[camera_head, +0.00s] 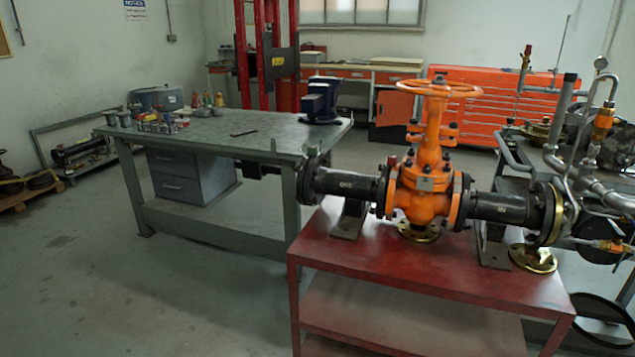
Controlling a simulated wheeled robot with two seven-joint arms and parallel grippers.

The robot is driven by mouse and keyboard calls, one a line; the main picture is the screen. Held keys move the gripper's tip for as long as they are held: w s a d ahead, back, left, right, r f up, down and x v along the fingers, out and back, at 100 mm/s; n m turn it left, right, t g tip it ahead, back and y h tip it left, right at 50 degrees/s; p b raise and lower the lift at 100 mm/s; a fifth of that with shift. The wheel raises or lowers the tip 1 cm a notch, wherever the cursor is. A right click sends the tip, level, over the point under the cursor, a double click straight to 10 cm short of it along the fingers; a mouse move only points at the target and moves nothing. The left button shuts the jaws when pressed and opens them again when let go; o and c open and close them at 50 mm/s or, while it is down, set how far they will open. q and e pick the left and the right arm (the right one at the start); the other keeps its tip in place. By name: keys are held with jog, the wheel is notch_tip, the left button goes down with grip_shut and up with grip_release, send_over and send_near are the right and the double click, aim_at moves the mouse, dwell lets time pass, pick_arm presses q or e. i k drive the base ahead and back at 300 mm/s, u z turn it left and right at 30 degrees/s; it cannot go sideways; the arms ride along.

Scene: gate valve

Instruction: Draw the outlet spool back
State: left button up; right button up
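The orange gate valve (425,190) stands upright on the red table, with its handwheel (440,89) on top. A black spool (340,184) extends from the valve's left flange; its white label is too small to read surely but looks like "OUT". The flange at that joint sits against the valve, and I cannot make out a gap. Another black spool (496,207), apparently marked "IN", joins the right side. The left spool's free end carries a dark flange (311,176). Neither of my grippers is in view.
The red table (430,270) has bare room along its front. A grey workbench (230,135) with a blue vise (321,101) and several small parts stands behind left. Pipework (590,165) crowds the right. The floor at front left is clear.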

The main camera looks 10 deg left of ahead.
aim_at(359, 190)
jog(key=u, duration=3.4)
jog(key=i, duration=0.15)
jog(key=z, duration=2.35)
jog(key=i, duration=1.5)
jog(key=z, duration=0.75)
